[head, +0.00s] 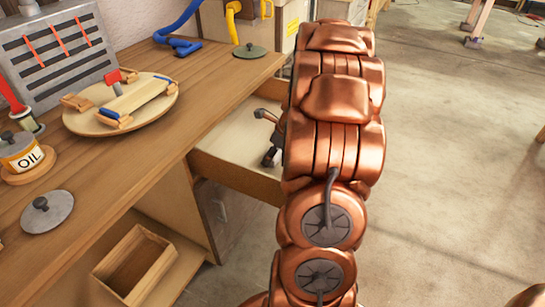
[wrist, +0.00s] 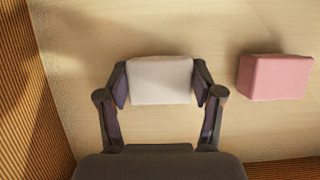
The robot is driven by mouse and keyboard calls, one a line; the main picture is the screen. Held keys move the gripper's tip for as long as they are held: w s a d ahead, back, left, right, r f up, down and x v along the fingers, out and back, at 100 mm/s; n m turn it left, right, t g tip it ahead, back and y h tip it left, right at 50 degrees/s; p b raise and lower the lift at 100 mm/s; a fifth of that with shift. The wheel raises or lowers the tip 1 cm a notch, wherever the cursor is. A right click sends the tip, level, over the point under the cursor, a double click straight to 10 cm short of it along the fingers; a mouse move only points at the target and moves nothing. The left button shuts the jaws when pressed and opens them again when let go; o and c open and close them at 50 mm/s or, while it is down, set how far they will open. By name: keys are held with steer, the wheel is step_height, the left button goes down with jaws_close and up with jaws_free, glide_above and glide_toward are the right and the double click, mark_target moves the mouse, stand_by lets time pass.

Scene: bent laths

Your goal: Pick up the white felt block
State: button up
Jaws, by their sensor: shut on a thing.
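The white felt block (wrist: 160,80) is between the two fingers of my gripper (wrist: 160,84) in the wrist view. A finger touches it on its left side and another on its right side, so my gripper is shut on it. The pale surface of the open drawer (head: 235,140) lies under the block; I cannot tell whether the block touches it. In the head view part of my gripper (head: 268,137) shows over the drawer, and my arm hides the block.
A pink block (wrist: 275,77) lies to the right of my gripper. Drawer walls (wrist: 30,110) stand close at left and lower right. The wooden bench (head: 130,165) holds a round board (head: 85,118), an oil tin (head: 20,153) and a grey lid (head: 47,212). An open wooden box (head: 135,265) sits below.

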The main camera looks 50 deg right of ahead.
steer(key=shift+c, duration=0.8)
steer(key=shift+r, duration=0.1)
step_height(320, 180, up, 10)
steer(key=shift+f+p, duration=0.1)
steer(key=shift+p, duration=0.35)
